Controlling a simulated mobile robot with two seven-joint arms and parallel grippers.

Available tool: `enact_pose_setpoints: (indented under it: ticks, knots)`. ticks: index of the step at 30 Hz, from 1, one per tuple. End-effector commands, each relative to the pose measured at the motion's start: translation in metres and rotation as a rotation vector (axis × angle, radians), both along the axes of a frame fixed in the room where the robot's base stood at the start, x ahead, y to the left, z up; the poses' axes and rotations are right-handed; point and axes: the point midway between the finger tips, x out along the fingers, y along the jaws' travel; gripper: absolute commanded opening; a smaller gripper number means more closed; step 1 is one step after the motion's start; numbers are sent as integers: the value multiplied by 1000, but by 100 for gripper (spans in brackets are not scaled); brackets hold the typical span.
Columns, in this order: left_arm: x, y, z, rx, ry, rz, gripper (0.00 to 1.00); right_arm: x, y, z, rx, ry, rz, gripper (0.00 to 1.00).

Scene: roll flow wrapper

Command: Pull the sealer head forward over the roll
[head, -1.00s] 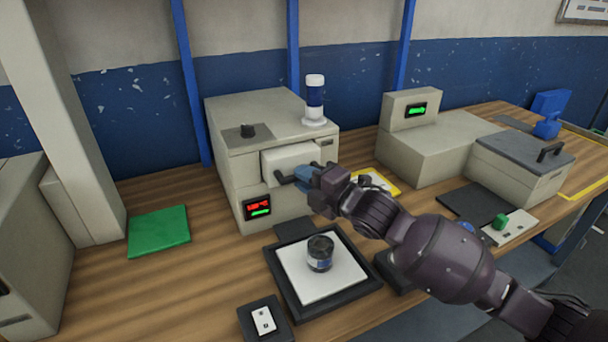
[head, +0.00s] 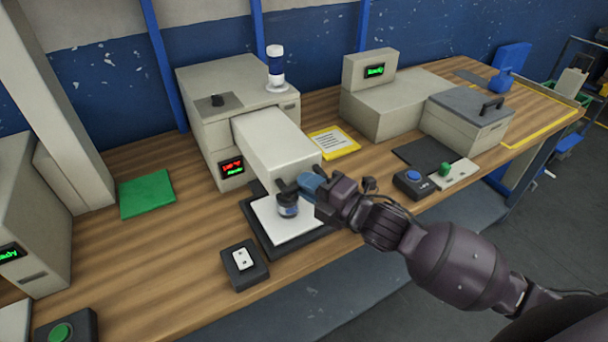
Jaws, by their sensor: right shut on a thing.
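The sealer head (head: 275,143) is a pale beige block that sticks out a long way from the front of the sealer machine (head: 235,90). Its front end reaches over the back part of the black-rimmed tray (head: 265,240) with a white pad. The dark handle (head: 284,186) is on its front face. My right gripper (head: 306,186) is shut on the handle, coming from the right. The roll (head: 288,208), dark with a blue-white band, stands on the white pad just below the handle; its top is partly hidden. My left gripper is out of view.
A black switch box (head: 244,266) stands left of the tray. A yellow-edged card (head: 334,142) lies right of the head. A blue-button box (head: 413,183) and a lidded machine (head: 466,118) are further right. A green mat (head: 147,193) lies left, with bare wood around it.

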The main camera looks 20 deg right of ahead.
Motion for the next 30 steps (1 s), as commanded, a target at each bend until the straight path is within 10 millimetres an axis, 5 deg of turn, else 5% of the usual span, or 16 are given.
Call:
enact_pose_setpoints:
  ticks: [11,12,16,30]
  knots:
    - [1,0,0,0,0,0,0,-4,1,-2,0,4,3,0]
    - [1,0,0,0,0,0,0,-4,1,-2,-1,4,3,19]
    - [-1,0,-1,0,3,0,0,-3,0,-2,-1,3,3,39]
    - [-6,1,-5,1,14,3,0,-14,-8,-2,-1,3,1,40]
